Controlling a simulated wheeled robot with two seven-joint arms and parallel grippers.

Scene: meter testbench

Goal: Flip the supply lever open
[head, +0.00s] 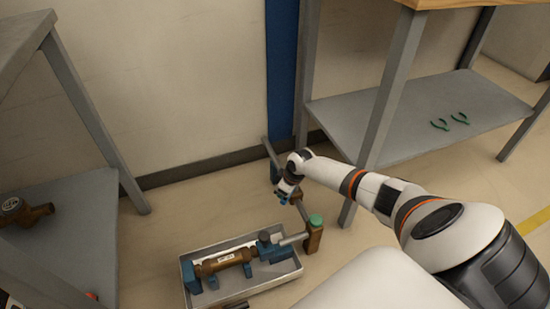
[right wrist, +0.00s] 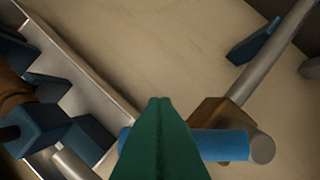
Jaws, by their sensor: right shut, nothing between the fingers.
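The supply pipework stands on the floor at the right end of the tray. The right wrist view shows a brown block (right wrist: 210,116) with a blue bar (right wrist: 228,145), probably the lever, beside a grey round pipe end (right wrist: 262,150). My right gripper (head: 284,198) hangs behind and left of the valve. Its green fingers (right wrist: 160,102) are shut together and empty, and hide part of the blue bar. Contact with the bar cannot be told. My left gripper is out of view.
A grey tray (head: 246,293) holds a brown meter (head: 222,261) between blue clamps. A grey pipe (right wrist: 275,55) runs back from the valve past a blue support (right wrist: 253,42). Shelving (head: 360,120) stands behind at right, another shelf (head: 60,240) at left.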

